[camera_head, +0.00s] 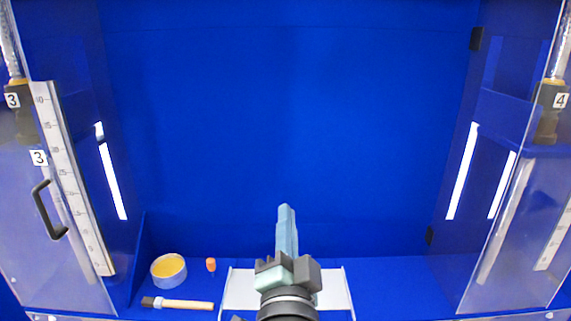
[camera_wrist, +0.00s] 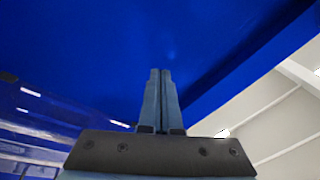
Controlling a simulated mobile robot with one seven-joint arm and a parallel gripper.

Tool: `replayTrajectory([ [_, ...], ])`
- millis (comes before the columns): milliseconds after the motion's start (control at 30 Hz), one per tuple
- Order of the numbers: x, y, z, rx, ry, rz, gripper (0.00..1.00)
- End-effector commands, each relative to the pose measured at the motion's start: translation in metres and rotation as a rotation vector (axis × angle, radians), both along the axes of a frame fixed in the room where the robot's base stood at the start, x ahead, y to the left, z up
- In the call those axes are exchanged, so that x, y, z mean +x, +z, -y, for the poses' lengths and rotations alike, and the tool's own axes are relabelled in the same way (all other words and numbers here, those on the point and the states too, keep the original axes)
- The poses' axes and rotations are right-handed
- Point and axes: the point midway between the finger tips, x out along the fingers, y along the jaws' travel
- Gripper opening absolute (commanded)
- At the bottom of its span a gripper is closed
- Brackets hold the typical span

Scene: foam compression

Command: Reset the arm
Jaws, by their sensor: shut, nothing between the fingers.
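My gripper (camera_head: 286,210) is at the bottom middle of the head view, with its light blue fingers pointing up and away. The fingers are shut with nothing between them. In the wrist view my gripper (camera_wrist: 160,72) also shows shut, its two fingers side by side against a blue wall. My arm hides part of a white stand (camera_head: 335,290) behind and below it.
A round container with yellow contents (camera_head: 169,269), a small orange piece (camera_head: 210,264) and a brush-like tool with a pale handle (camera_head: 188,304) lie at the lower left. Clear panels with rulers, a left one (camera_head: 72,175) and right one (camera_head: 556,235), flank the blue enclosure. Its middle is free.

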Motion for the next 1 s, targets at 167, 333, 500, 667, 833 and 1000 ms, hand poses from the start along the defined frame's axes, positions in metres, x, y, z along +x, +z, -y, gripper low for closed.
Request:
replayTrajectory([
  [167, -0.034, 0.146, -0.001, -0.286, -0.093, 0.208, 0.0],
  [333, -0.088, 0.26, -0.002, -0.55, -0.238, 0.388, 0.0],
  [500, -0.139, 0.331, -0.002, -0.74, -0.386, 0.51, 0.0],
  [667, -0.163, 0.356, -0.002, -0.825, -0.461, 0.556, 0.0],
  [833, -0.167, 0.358, -0.002, -0.837, -0.473, 0.561, 0.0],
  [1000, -0.166, 0.357, -0.003, -0.836, -0.47, 0.561, 0.0],
])
